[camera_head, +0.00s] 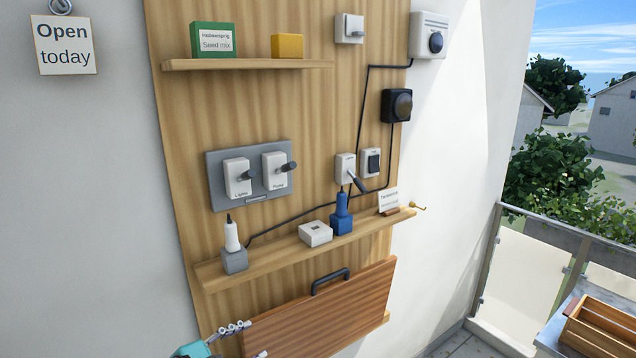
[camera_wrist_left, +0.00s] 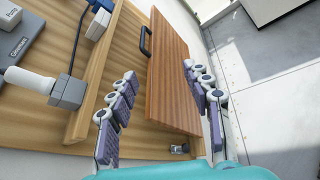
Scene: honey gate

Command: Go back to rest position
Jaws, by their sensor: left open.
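My left gripper (camera_head: 252,341) shows at the bottom edge of the head view, in front of the lower left corner of a reddish-brown wooden panel (camera_head: 330,308) with a dark handle (camera_head: 330,281). In the left wrist view my left gripper (camera_wrist_left: 160,78) has its two fingers spread, with nothing held between them. The panel (camera_wrist_left: 175,75) and its handle (camera_wrist_left: 145,42) show beyond the fingers. Whether a fingertip touches the panel cannot be told. My right gripper is in neither view.
A wooden shelf (camera_head: 270,253) above the panel holds a grey block with a white plug (camera_head: 232,235), a white box (camera_head: 315,234) and a blue device (camera_head: 341,215). Switches (camera_head: 250,175) and cables are on the board above. A railing (camera_head: 530,250) and wooden crate (camera_head: 605,325) stand at right.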

